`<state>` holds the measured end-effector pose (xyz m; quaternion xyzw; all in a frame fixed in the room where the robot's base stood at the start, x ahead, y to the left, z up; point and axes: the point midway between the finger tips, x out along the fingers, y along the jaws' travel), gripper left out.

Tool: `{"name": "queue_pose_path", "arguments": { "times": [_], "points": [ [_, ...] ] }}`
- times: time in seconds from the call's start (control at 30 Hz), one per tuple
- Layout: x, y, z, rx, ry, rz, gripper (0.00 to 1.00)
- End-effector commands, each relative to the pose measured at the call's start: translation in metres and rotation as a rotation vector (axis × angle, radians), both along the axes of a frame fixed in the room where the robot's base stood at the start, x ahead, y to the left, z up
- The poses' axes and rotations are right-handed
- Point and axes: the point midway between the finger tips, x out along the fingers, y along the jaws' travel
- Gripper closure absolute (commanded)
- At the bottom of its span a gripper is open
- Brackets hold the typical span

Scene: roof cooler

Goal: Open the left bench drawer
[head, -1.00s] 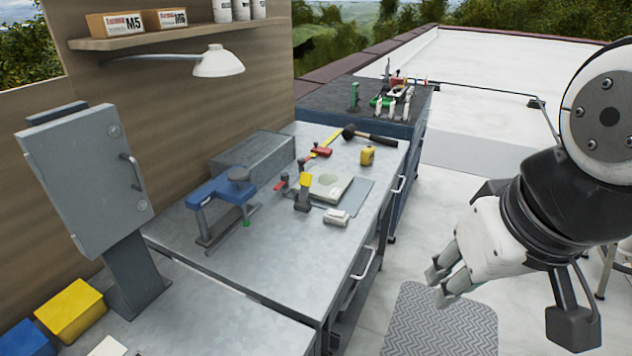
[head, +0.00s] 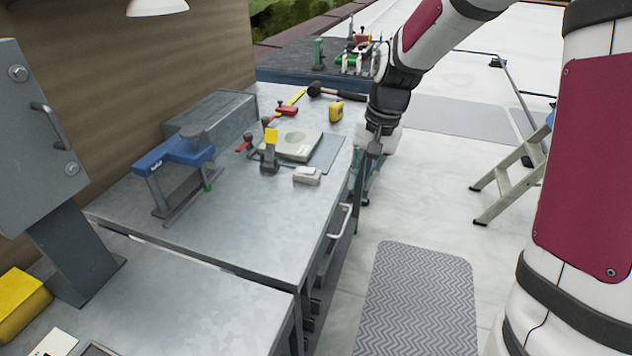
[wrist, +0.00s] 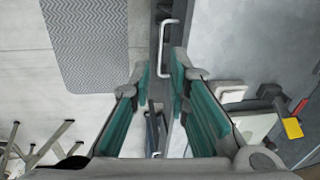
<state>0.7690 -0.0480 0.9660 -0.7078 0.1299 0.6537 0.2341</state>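The grey metal bench (head: 240,235) has a drawer front (head: 325,262) with a silver bar handle (head: 340,232) on its aisle side. This nearer drawer looks closed. The same bar handle shows at the top of the wrist view (wrist: 164,48), beyond my fingertips. My gripper (head: 368,168) points down beside the bench's front edge, farther along than this handle. In the wrist view my gripper (wrist: 161,75) is open, with its two teal-padded fingers apart and nothing held. A second bar shows lower between the fingers, partly hidden.
A stepladder (head: 510,170) stands on the right, and a patterned mat (head: 420,300) lies on the floor before the bench. A blue clamp-like tool (head: 175,155), a yellow tape measure (head: 336,111) and a mallet (head: 335,92) are on the bench top. Floor beside the mat is clear.

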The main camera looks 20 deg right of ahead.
Motion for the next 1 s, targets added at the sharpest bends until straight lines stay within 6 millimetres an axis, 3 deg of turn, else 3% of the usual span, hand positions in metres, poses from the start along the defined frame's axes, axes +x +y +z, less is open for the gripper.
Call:
{"name": "queue_pose_path", "arguments": {
  "times": [0.03, 0.2, 0.37, 0.8, 1.0],
  "points": [
    [0.008, -0.003, -0.013, 0.016, 0.010, -0.017, 0.83],
    [0.020, -0.006, -0.029, 0.038, 0.019, -0.049, 0.83],
    [0.021, -0.004, -0.043, 0.040, 0.022, -0.050, 0.83],
    [0.029, 0.009, -0.124, 0.039, 0.023, -0.047, 0.83],
    [0.032, 0.013, -0.152, 0.038, 0.021, -0.048, 0.83]
  ]
}}
